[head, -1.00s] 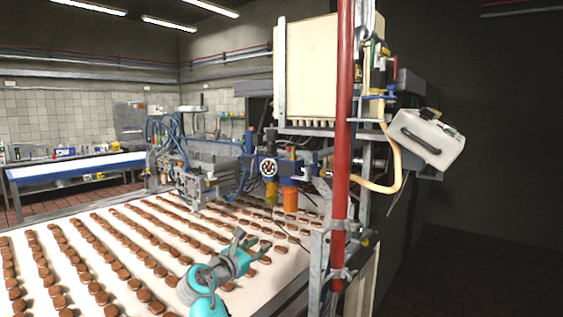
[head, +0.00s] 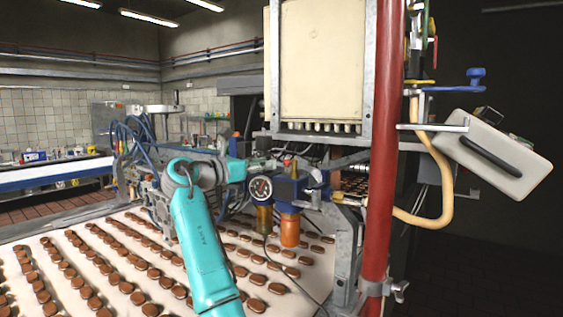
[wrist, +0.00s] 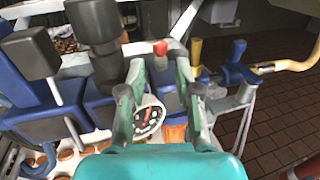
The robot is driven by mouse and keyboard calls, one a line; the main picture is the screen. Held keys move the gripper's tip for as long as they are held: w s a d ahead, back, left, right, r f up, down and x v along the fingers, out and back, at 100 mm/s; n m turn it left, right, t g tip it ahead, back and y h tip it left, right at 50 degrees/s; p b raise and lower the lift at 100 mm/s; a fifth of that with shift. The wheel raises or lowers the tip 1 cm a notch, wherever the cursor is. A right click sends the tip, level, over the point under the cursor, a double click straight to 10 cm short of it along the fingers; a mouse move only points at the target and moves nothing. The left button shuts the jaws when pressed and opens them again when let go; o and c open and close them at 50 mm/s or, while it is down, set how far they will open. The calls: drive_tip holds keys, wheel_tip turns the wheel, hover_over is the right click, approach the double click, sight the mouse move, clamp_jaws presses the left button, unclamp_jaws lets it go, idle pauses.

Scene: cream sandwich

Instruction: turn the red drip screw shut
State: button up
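The small red drip screw (wrist: 160,47) shows in the wrist view, just beyond and between my fingertips. A small red spot that looks like the same screw (head: 287,163) shows in the head view above the blue regulator block. My gripper (wrist: 159,66) is open, with one green finger on each side of the screw's line. A gap shows between the fingers, and I cannot tell whether either touches the screw. In the head view my gripper (head: 266,164) reaches right above the pressure gauge, its fingers small and partly unclear.
The round pressure gauge (head: 260,189) and amber and orange bowls (head: 290,230) hang close below my gripper. Dark knobs (wrist: 93,22) stand left in the wrist view. A red post (head: 383,160) rises at right. Sandwich rows cover the white belt (head: 60,265).

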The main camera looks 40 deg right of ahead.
sight(287, 163)
drive_tip(key=d, duration=0.6)
drive_tip(key=shift+w+d, duration=0.35)
drive_tip(key=shift+c, duration=0.3)
clamp_jaws()
